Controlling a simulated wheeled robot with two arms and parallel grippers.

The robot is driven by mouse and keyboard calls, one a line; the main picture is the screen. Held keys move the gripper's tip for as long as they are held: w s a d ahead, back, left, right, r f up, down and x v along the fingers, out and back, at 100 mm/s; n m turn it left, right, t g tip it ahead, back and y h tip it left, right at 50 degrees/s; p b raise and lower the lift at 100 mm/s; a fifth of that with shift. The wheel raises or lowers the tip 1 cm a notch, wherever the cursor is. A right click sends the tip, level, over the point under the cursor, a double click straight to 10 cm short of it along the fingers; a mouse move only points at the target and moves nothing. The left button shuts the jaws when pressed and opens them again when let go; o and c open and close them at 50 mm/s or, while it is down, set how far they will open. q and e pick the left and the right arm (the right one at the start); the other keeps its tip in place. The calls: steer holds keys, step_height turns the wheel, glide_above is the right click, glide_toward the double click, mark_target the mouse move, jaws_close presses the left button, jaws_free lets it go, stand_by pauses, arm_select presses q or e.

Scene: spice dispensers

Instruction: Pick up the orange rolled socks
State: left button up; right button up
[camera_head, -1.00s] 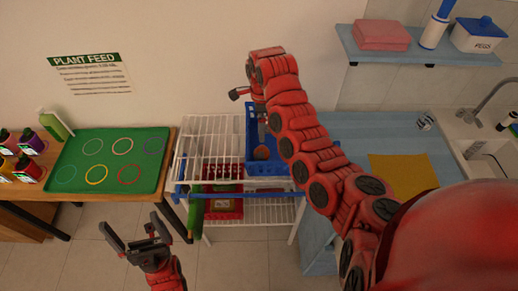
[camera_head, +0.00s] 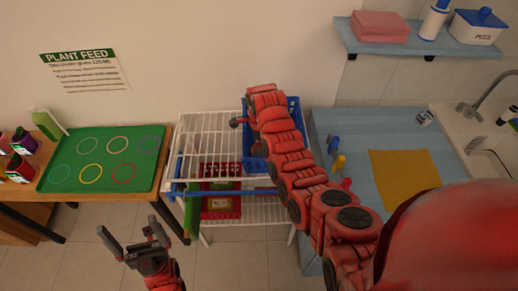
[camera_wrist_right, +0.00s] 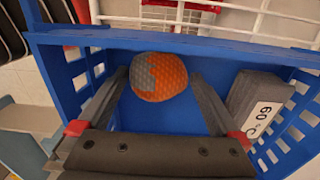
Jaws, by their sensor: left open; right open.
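The rolled socks (camera_wrist_right: 160,76), a rounded orange and grey bundle, lie inside the blue basket (camera_wrist_right: 160,42) in the right wrist view. My right gripper (camera_wrist_right: 161,88) is open, its two fingers reaching down into the basket on either side of the socks, with gaps visible. In the head view my right arm hides the socks and most of that gripper; part of the blue basket (camera_head: 293,106) shows behind the arm. My left gripper (camera_head: 127,228) is open and empty at the lower left, in front of the rack and away from the basket.
A grey box marked 60 (camera_wrist_right: 258,104) is in the basket, right of the right finger. The basket is on a white wire rack (camera_head: 203,135). A green tray (camera_head: 105,158) is left. The blue counter (camera_head: 345,125) holds small colored pegs and a yellow cloth (camera_head: 405,182).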

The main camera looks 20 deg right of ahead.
steer(key=shift+s+f, duration=0.1)
steer(key=shift+f, duration=1.05)
steer(key=c, duration=1)
steer(key=shift+r, duration=0.15)
